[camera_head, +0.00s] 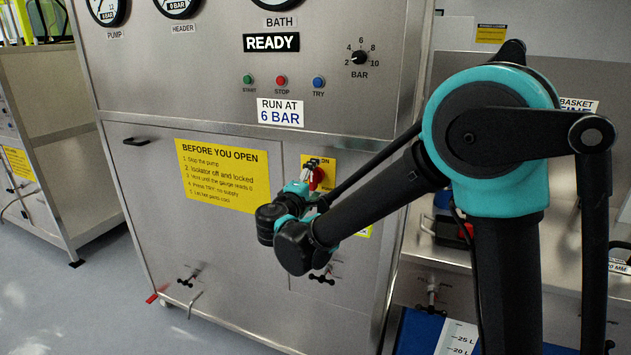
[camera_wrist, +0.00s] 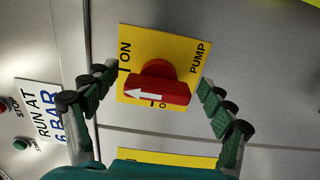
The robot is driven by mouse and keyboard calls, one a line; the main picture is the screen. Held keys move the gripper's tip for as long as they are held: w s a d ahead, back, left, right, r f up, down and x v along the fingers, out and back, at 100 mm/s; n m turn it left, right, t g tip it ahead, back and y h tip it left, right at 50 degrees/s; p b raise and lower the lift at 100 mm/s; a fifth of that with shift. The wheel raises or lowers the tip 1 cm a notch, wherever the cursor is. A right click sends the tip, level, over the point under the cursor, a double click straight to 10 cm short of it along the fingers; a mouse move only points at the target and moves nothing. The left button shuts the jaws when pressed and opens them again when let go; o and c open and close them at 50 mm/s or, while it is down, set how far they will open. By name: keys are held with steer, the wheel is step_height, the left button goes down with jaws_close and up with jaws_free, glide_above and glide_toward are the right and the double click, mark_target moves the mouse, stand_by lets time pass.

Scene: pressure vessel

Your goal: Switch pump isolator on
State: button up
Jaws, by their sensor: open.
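The pump isolator is a red rotary handle (camera_wrist: 160,92) with a white arrow, on a yellow plate (camera_wrist: 185,55) marked ON and PUMP. In the wrist view its arrow points left, toward the plate edge bearing ON; a small O mark shows below the handle. My gripper (camera_wrist: 157,80) is open, with one finger on each side of the handle, beyond its two ends. I see gaps between fingers and handle. In the head view the red handle (camera_head: 317,178) and yellow plate (camera_head: 326,165) are partly hidden behind my gripper (camera_head: 300,187).
The steel panel carries a yellow BEFORE YOU OPEN notice (camera_head: 222,175), a RUN AT 6 BAR label (camera_head: 280,112), START, STOP and TRY buttons (camera_head: 281,81), and a BAR knob (camera_head: 360,57). A valve handle (camera_head: 322,277) sits below the isolator. The READY display (camera_head: 271,42) is above.

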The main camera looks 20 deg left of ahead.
steer(key=s, duration=1.2)
steer(key=shift+a, duration=0.45)
